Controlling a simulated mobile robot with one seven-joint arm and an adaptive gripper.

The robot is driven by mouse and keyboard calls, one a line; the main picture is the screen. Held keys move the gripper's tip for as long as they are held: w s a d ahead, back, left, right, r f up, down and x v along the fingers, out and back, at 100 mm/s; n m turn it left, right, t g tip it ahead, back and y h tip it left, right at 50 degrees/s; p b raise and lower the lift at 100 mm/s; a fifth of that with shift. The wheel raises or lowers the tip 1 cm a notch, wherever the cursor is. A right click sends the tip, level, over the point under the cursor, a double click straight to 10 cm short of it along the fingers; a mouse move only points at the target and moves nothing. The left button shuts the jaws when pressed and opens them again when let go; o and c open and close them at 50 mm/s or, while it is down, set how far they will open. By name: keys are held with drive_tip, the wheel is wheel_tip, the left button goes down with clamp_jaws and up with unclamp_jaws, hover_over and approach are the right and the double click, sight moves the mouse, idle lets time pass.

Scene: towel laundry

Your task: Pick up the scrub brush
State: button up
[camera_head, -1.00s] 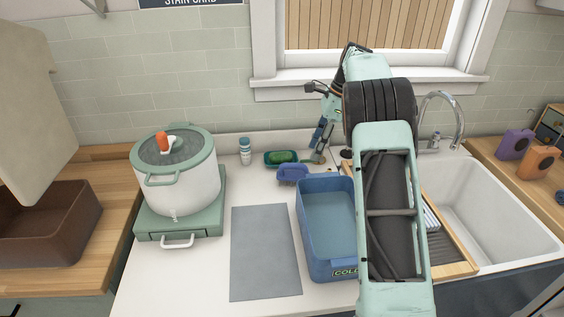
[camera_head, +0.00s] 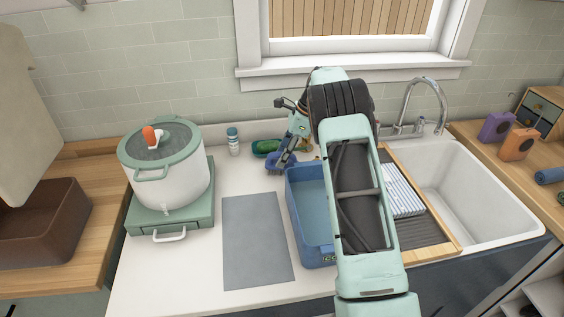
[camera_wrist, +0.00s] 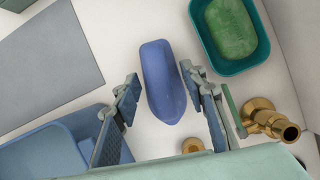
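The scrub brush (camera_wrist: 163,82) has a blue, rounded body and lies on the white counter in the wrist view. My gripper (camera_wrist: 166,100) is open, with one finger on each side of the brush's near half. A gap shows on the left; the right finger is very close, and I cannot tell if it touches. In the head view my gripper (camera_head: 283,158) hangs over the brush at the back of the counter, and it hides most of the brush.
A teal dish with a green soap bar (camera_wrist: 231,27) stands right of the brush. A brass fitting (camera_wrist: 270,121) stands by the right finger. The blue bin (camera_wrist: 45,140) is close to the left finger. A grey mat (camera_head: 256,240) lies on the counter.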

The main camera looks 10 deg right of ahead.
drive_tip(key=shift+f, duration=0.25)
clamp_jaws()
wheel_tip(320, 180, up, 10)
drive_tip(key=shift+r+b, duration=0.1)
drive_tip(key=shift+b, duration=0.3)
idle(0.3)
